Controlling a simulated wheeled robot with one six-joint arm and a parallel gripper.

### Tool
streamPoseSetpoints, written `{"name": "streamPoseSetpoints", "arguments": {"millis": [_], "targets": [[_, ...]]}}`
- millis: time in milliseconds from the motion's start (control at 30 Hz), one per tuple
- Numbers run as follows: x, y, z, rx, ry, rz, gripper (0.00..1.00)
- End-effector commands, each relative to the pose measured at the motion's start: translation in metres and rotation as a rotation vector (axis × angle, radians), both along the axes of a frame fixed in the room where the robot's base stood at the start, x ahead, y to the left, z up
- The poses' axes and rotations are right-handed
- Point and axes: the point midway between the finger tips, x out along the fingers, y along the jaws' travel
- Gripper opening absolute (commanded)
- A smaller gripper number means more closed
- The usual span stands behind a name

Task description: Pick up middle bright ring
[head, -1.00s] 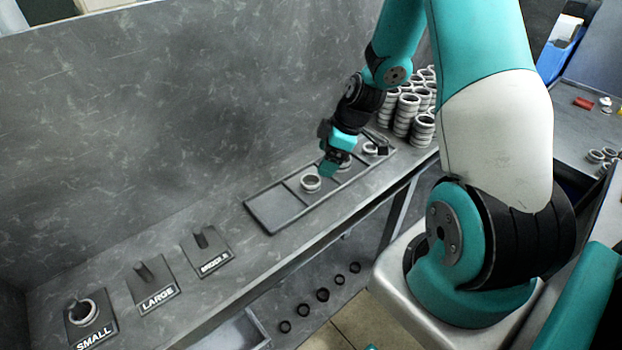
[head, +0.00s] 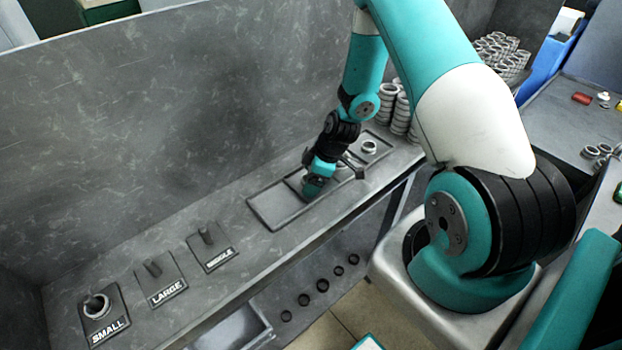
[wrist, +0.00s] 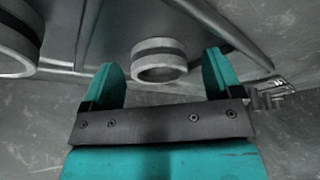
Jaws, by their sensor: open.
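The ring lies beyond or between the fingertips and is not gripped. A second, larger-looking bright ring (wrist: 14,45) is cut off at the upper left. In the head view, my gripper hides part of the tray; a bright ring (head: 369,147) shows in the far compartment. I cannot tell for sure which compartment the ring between my fingers sits in.
Three pegs labelled SMALL (head: 100,312), LARGE (head: 160,278) and MIDDLE (head: 211,246) stand along the bench; a ring (head: 96,305) is on the SMALL peg. Stacks of rings (head: 390,105) stand behind the tray. A grey wall backs the bench.

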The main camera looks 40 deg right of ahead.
Motion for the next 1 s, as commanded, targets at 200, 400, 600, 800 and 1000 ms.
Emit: {"name": "streamPoseSetpoints", "arguments": {"millis": [200, 400, 600, 800, 1000], "targets": [[0.0, 0.0, 0.0, 0.0, 0.0, 0.0, 0.55], [0.0, 0.0, 0.001, -0.001, -0.001, 0.0, 0.28], [0.0, 0.0, 0.001, 0.0, -0.001, 0.0, 0.28], [0.001, -0.001, 0.012, -0.002, -0.003, 0.001, 0.28], [0.002, -0.001, 0.052, -0.004, -0.009, 0.0, 0.28]]}}
